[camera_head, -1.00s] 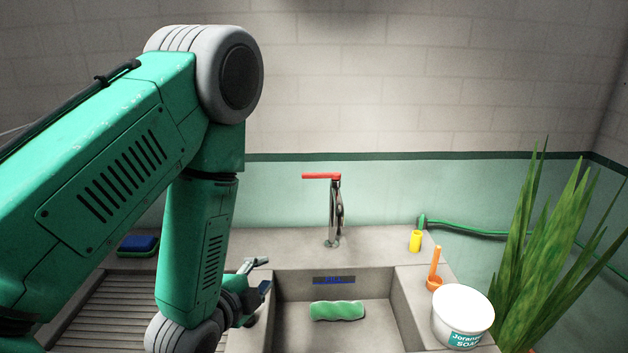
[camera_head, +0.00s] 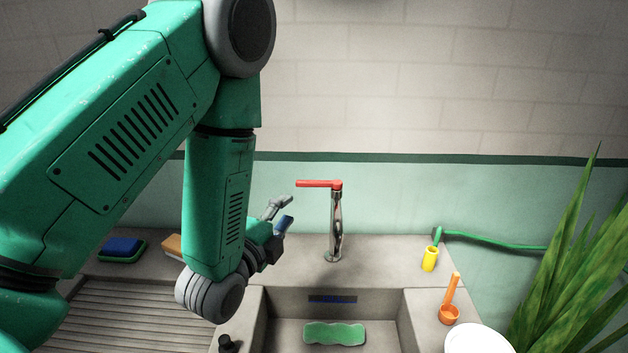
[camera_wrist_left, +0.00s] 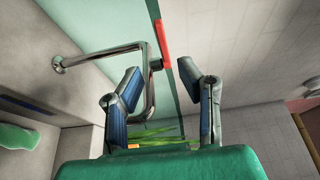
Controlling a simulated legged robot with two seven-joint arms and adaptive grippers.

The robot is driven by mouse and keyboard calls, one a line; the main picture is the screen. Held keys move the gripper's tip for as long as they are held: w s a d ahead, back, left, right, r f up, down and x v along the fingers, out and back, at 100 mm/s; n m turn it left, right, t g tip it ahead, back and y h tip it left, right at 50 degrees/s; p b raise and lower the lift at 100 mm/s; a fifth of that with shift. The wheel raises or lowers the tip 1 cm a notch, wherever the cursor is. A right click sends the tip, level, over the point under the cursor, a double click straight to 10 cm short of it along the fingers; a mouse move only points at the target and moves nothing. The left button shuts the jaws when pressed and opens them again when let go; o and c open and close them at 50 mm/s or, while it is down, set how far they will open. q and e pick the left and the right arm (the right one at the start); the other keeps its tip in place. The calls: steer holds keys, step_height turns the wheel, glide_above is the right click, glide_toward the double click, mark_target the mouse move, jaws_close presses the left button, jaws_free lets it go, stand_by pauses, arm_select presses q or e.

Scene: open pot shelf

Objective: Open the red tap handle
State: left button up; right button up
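The red tap handle (camera_head: 319,184) sits on top of a chrome tap (camera_head: 335,225) behind the sink and points left in the head view. My left gripper (camera_head: 285,212) is left of the tap and a little below the handle, with its fingers apart. In the left wrist view the fingers (camera_wrist_left: 163,95) are spread, with nothing between them that I can see held. The red handle (camera_wrist_left: 162,44) and the tap spout (camera_wrist_left: 105,52) lie beyond the fingertips, apparently without contact. My right gripper is not in view.
A green sponge (camera_head: 335,334) lies in the sink basin.

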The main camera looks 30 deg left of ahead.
mark_target(308, 186)
arm_select(q)
steer(key=w, duration=0.3)
steer(key=w+a+p, duration=0.1)
steer(key=w, duration=0.3)
steer(key=w+a+p, duration=0.1)
steer(key=w, duration=0.3)
steer(key=shift+a, duration=0.1)
steer(key=shift+w+a, duration=0.15)
steer(key=shift+w, duration=0.2)
steer(key=shift+w+d, duration=0.1)
steer(key=shift+d, duration=0.25)
jaws_close()
